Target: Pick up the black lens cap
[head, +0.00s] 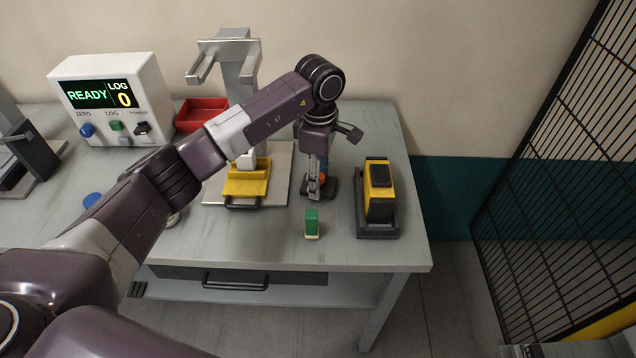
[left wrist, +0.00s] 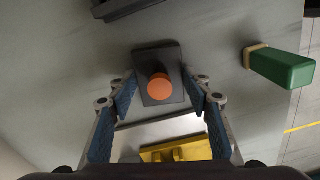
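I cannot make out a piece that is clearly a black lens cap. My left gripper (head: 315,190) points down over a dark, flat, squarish piece (head: 330,188) on the bench. In the left wrist view, this dark piece (left wrist: 177,65) has an orange round disc (left wrist: 160,87) on it. The open fingers (left wrist: 159,84) of my left gripper stand on both sides of the disc, with gaps and nothing held. In the head view the gripper partly hides the disc. My right gripper is not in view.
A green block (head: 312,224) stands close in front of the gripper. A yellow-and-black device (head: 379,190) is to its right. A clamp stand with a yellow tray (head: 247,182), a red bin (head: 200,113) and a READY display box (head: 113,98) lie left. The bench's front right is clear.

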